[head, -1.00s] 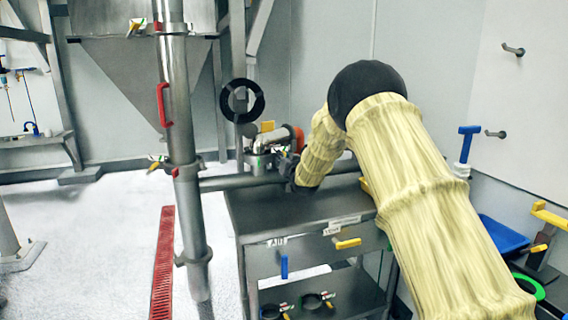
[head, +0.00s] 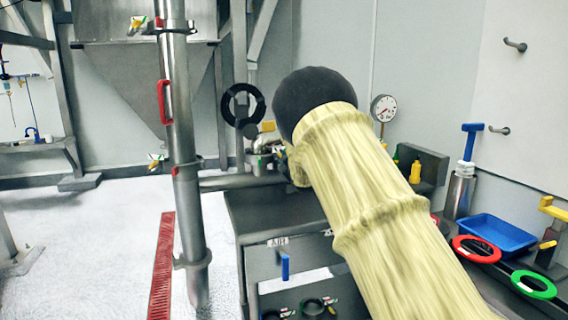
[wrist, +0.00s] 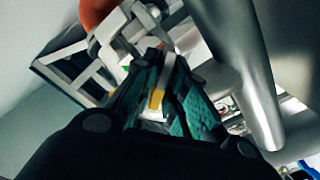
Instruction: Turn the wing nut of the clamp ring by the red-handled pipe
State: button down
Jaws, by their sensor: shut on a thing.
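The steel pipe with a red handle (head: 163,102) stands upright at left in the head view. Clamp rings with small coloured parts sit on it, one at mid height (head: 157,160) and one near the top (head: 140,24). Another clamp (head: 260,158) shows at the centre, left of my arm's end. My gripper (wrist: 160,92) is hidden behind my arm in the head view. In the wrist view its teal-padded fingers are closed around a small yellow-and-white part (wrist: 156,98), which looks like a wing nut. The fingers hide most of it, and I cannot tell which ring it belongs to.
A dark bench (head: 275,215) stands below my arm. A pressure gauge (head: 383,108), a blue tray (head: 495,233), a red ring (head: 476,249) and a green ring (head: 534,284) are at right. In the wrist view a thick grey pipe (wrist: 250,75) passes close right of the fingers.

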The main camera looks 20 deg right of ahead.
jog(key=shift+n, duration=0.6)
jog(key=c, duration=1.6)
grip_release()
jog(key=s, duration=0.8)
jog(key=shift+d, duration=0.15)
